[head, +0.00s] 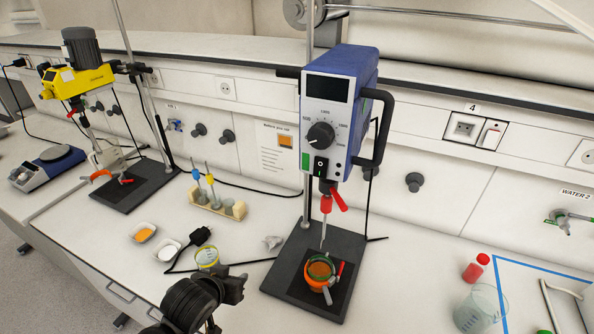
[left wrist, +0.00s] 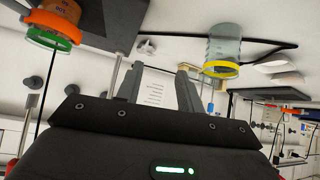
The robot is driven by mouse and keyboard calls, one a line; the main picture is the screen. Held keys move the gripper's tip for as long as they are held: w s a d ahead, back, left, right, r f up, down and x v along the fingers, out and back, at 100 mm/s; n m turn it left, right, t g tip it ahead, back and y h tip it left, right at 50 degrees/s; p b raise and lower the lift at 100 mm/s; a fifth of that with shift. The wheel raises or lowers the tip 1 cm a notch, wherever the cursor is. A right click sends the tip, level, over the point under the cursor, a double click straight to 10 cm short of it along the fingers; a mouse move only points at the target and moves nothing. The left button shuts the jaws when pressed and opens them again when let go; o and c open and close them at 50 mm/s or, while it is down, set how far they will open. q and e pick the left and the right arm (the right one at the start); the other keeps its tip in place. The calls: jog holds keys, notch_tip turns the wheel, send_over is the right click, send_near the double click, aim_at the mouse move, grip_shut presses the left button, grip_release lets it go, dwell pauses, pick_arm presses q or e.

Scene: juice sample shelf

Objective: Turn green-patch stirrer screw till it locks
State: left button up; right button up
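The blue and white stirrer (head: 340,105) with a green patch (head: 306,154) stands on a dark base plate (head: 285,285). A red lever-like part (head: 339,201) sticks out beside its red chuck (head: 325,203). Below is a jar (head: 320,268) of orange content with a green rim and orange clamp; a red handle (head: 340,270) shows at its right. The jar is also upper left in the left wrist view (left wrist: 58,14). My left gripper (head: 236,286) is left of the base plate, apart from the stirrer. Its fingers are open and empty in the left wrist view (left wrist: 157,88). My right gripper is out of view.
A yellow-ringed beaker (head: 207,257) and black plug (head: 200,236) stand close to my left gripper. A tube rack (head: 218,204), two small dishes and a yellow stirrer (head: 80,80) are left. A red bottle (head: 475,268) and glass beaker (head: 478,308) are right.

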pick_arm(q)
jog(key=w+d+r+t+h, duration=0.1)
jog(key=w+d+r, duration=0.15)
jog(key=r, duration=0.35)
jog(key=w+d+r+t, duration=0.1)
jog(key=w+r+t, duration=0.1)
jog(key=w+r, duration=0.3)
jog(key=w+d+r+t+h, duration=0.1)
jog(key=w+d+r, duration=0.1)
jog(key=r, duration=0.6)
jog(key=w+d+r+m+t+h+p, duration=0.1)
jog(key=d+r+t, duration=0.15)
jog(key=r, duration=0.85)
jog(key=w+d+r+m+t+h, duration=0.1)
jog(key=d+r+m+h, duration=0.15)
jog(key=r, duration=0.75)
jog(key=b+x, duration=0.1)
jog(key=x, duration=1)
jog(key=shift+w+d+n+y, duration=0.25)
jog(key=shift+n+y, duration=0.1)
jog(key=shift+n, duration=0.1)
grip_shut()
